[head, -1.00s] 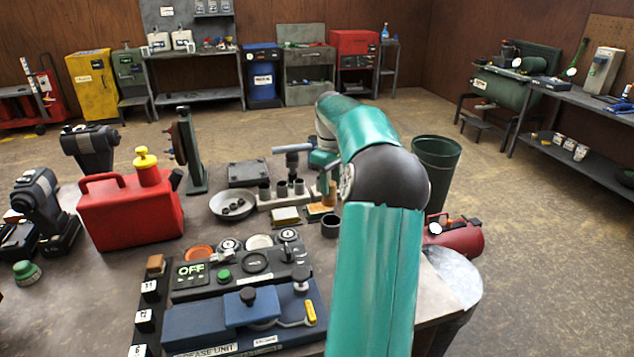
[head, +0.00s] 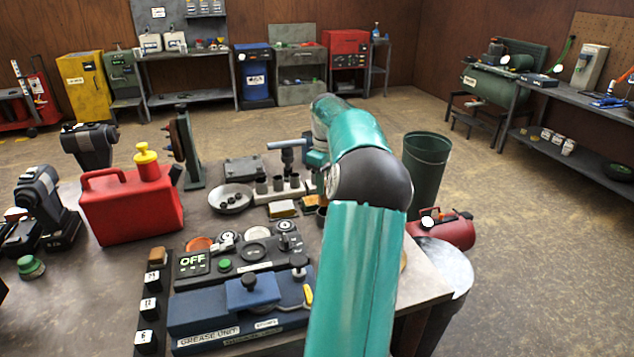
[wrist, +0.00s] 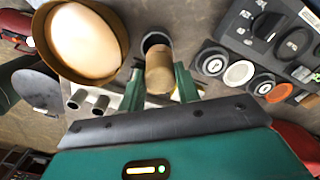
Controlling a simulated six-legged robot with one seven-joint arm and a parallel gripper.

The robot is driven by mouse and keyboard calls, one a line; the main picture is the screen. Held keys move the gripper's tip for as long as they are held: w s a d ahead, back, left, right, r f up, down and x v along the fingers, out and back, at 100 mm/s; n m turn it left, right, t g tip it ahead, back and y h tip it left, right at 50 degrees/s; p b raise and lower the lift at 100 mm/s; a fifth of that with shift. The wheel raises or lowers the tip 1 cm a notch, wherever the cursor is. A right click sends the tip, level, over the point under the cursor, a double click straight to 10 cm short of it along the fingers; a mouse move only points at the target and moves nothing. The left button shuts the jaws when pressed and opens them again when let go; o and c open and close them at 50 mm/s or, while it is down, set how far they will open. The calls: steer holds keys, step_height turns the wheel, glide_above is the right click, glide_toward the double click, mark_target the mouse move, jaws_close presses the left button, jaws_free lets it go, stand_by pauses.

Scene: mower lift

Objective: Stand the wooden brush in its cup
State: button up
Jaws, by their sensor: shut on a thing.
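My gripper (wrist: 160,88) is shut on the wooden brush (wrist: 160,72), a tan cylinder between its two green fingers in the wrist view. The brush's round end faces the camera; its other end is hidden. A dark round cup (wrist: 156,39) stands just beyond the brush in the wrist view, its opening partly covered by the brush. I cannot tell whether the brush is over its rim or beside it. In the head view the cup (head: 320,214) is partly hidden behind my arm, and the brush is mostly hidden too.
A brown bowl with a pale rounded content (wrist: 85,42) is left of the cup in the wrist view. A block with several grey tubes (head: 285,190), a metal dish (head: 231,198), a red can (head: 130,205) and a control panel (head: 240,255) crowd the bench.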

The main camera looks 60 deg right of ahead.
steer(key=shift+s+d+f, duration=0.25)
steer(key=shift+f, duration=0.1)
steer(key=shift+w+f, duration=0.15)
steer(key=shift+f, duration=2.4)
steer(key=shift+c, duration=0.6)
steer(key=shift+f, duration=0.15)
steer(key=shift+f, duration=0.65)
steer(key=o, duration=0.7)
